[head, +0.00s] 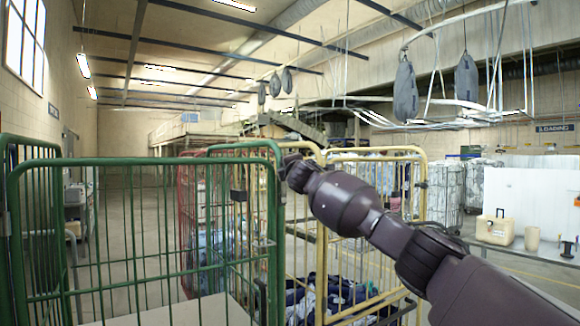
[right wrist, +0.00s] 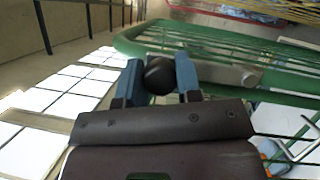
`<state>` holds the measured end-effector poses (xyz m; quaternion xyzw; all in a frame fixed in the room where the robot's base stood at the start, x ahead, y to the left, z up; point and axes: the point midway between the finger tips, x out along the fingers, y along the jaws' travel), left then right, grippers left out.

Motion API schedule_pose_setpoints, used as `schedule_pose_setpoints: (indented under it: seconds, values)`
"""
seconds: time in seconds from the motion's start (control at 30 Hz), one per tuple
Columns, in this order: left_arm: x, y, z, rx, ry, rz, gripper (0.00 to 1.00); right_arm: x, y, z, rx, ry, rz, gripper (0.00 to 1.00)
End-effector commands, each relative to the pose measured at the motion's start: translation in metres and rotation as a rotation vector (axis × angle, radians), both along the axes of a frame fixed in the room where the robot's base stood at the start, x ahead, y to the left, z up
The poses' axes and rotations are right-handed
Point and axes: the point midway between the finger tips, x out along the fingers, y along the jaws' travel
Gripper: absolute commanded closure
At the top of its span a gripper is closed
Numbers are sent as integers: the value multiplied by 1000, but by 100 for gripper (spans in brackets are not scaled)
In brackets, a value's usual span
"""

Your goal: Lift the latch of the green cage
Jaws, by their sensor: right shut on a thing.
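The green cage (head: 145,162) stands at the left and front in the head view, its tube frame and wire mesh facing me. My right arm reaches in from the right to the cage's upper right post (head: 273,215); its gripper end is mostly hidden there in the head view. In the right wrist view, the blue fingers of my right gripper (right wrist: 159,68) are shut on a dark round knob (right wrist: 159,78), which looks like the latch knob. The knob sits close beside the cage's green tube (right wrist: 190,62). The rest of the latch is hard to make out. My left gripper is not in view.
A yellow cage (head: 375,152) holding dark cloth stands just behind and right of the green one, with a red cage (head: 188,215) behind. A table (head: 530,254) with a beige box (head: 495,229) is at the right. Grey sling bags (head: 405,92) hang overhead.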

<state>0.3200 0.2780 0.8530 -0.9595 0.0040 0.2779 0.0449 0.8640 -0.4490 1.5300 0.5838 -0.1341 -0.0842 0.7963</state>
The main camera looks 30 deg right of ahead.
Motion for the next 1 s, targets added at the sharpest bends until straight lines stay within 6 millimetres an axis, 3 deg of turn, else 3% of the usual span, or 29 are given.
schedule_pose_setpoints:
  seconds: [0.4, 0.43, 0.57, 1.0]
  values:
    - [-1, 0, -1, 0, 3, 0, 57, -1, -2, 1, 13, -2, -3, 100]
    - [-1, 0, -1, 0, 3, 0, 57, -1, -2, 1, 13, -2, -3, 63]
    - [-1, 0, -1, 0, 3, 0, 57, -1, -2, 1, 12, -2, -2, 43]
    - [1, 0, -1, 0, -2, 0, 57, -5, 0, -1, 11, -2, 0, 42]
